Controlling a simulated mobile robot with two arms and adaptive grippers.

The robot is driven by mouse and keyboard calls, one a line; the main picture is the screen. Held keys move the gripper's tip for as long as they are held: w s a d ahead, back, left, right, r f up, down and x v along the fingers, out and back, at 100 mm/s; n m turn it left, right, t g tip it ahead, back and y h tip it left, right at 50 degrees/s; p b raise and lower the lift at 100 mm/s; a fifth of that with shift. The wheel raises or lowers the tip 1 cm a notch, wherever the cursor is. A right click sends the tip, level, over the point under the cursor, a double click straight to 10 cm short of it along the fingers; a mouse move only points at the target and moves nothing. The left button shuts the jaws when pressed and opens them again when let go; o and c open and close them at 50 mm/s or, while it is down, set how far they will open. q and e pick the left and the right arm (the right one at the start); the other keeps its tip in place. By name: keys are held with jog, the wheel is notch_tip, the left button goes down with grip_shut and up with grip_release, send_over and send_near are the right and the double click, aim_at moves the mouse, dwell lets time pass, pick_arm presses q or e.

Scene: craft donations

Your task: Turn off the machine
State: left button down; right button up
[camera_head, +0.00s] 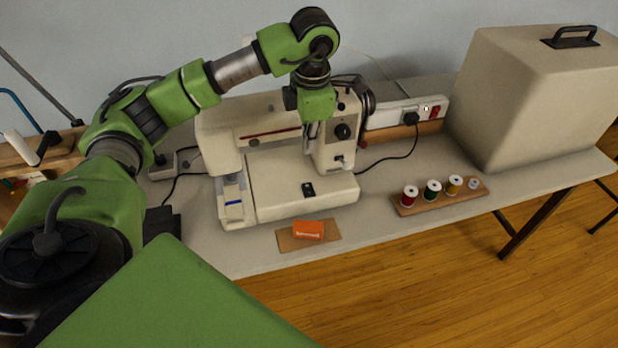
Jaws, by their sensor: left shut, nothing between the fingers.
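The machine is a cream sewing machine (275,185) standing upright on the table. It has a dark dial (343,132) on its right column and a dark handwheel at its right end, partly hidden by my arm. My left gripper (312,138) points down in front of the right part of the machine's upper body, left of the dial. It is shut and empty; whether it touches the machine cannot be told. A white socket strip (390,115) with a black plug (411,118) and a red switch (435,111) stands behind, to the right. My right gripper is not in view.
A grey table (390,222) bears everything. An orange packet (308,230) lies on a brown card in front of the machine. A wooden rack (408,208) holds several thread spools. A large beige case (535,100) stands at right. A black cord crosses the tabletop.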

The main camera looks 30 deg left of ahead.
aim_at(307, 186)
pick_arm(q)
jog(key=f+p, duration=0.1)
jog(key=f, duration=0.3)
jog(key=a+f+p, duration=0.1)
jog(key=f, duration=0.3)
jog(key=w+f+p, duration=0.1)
jog(key=f, duration=0.4)
jog(key=shift+a, duration=0.15)
jog(key=shift+f, duration=0.4)
jog(key=shift+w+a+f+b, duration=0.1)
jog(key=shift+f+b, duration=0.35)
jog(key=shift+r, duration=0.2)
